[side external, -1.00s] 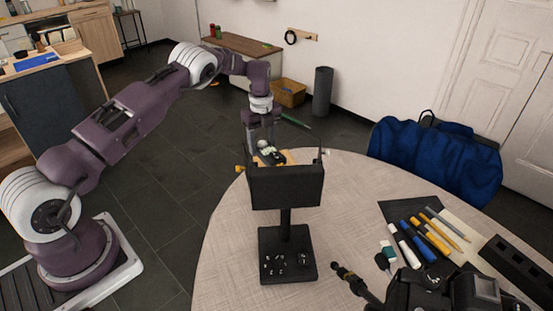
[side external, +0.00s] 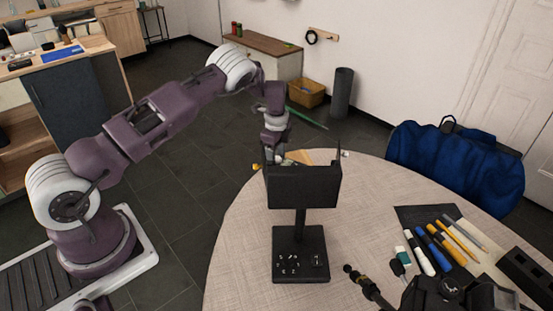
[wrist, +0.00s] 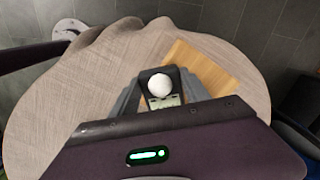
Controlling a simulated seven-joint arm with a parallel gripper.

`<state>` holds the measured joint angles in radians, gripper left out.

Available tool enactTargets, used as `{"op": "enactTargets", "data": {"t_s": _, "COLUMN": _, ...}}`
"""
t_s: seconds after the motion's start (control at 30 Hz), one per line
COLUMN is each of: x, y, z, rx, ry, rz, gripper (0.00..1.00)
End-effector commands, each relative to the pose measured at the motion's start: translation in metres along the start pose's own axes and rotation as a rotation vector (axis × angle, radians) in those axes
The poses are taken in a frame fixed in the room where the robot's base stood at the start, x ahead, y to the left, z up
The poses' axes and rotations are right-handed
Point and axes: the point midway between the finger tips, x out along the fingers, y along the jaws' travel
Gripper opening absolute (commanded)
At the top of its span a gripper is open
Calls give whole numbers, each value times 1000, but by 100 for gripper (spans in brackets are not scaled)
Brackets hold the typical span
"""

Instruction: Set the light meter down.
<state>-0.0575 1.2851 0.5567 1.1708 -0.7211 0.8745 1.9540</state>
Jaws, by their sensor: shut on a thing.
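The light meter (wrist: 163,101), a dark body with a white dome (wrist: 159,85) and a pale display, sits between my fingers in the wrist view. My gripper (wrist: 160,93) is shut on it, one finger at each side. In the side view my gripper (side external: 275,153) is low at the table's far edge, partly hidden behind a black panel on a stand. That panel hides most of the meter there. I cannot tell whether the meter touches the table (wrist: 75,95).
A wooden board (wrist: 205,67) lies right beside the meter in the wrist view. The black panel on its stand (side external: 303,185) rises in front of my gripper in the side view. Pens (side external: 437,245), a camera (side external: 460,295) and a blue bag (side external: 455,165) are to the right.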

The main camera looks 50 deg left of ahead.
Motion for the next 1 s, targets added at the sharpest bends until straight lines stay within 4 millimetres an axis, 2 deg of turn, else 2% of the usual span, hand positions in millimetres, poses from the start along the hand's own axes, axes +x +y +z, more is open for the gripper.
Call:
{"op": "enactTargets", "data": {"t_s": 0.1, "x": 2, "y": 0, "z": 0, "rx": 0, "ry": 1, "rz": 1, "gripper": 8}}
{"op": "enactTargets", "data": {"t_s": 0.13, "x": 3, "y": 0, "z": 0, "rx": 0, "ry": 0, "rz": 1, "gripper": 58}}
{"op": "enactTargets", "data": {"t_s": 0.23, "x": 2, "y": 0, "z": 0, "rx": 0, "ry": 0, "rz": 1, "gripper": 76}}
{"op": "enactTargets", "data": {"t_s": 0.57, "x": -1, "y": 0, "z": 0, "rx": 0, "ry": 0, "rz": 0, "gripper": 76}}
{"op": "enactTargets", "data": {"t_s": 0.67, "x": -18, "y": -1, "z": 0, "rx": -1, "ry": 3, "rz": -2, "gripper": 76}}
{"op": "enactTargets", "data": {"t_s": 0.9, "x": -85, "y": -1, "z": 0, "rx": 0, "ry": 3, "rz": -4, "gripper": 76}}
{"op": "enactTargets", "data": {"t_s": 1.0, "x": -104, "y": -1, "z": 0, "rx": 0, "ry": 2, "rz": -3, "gripper": 76}}
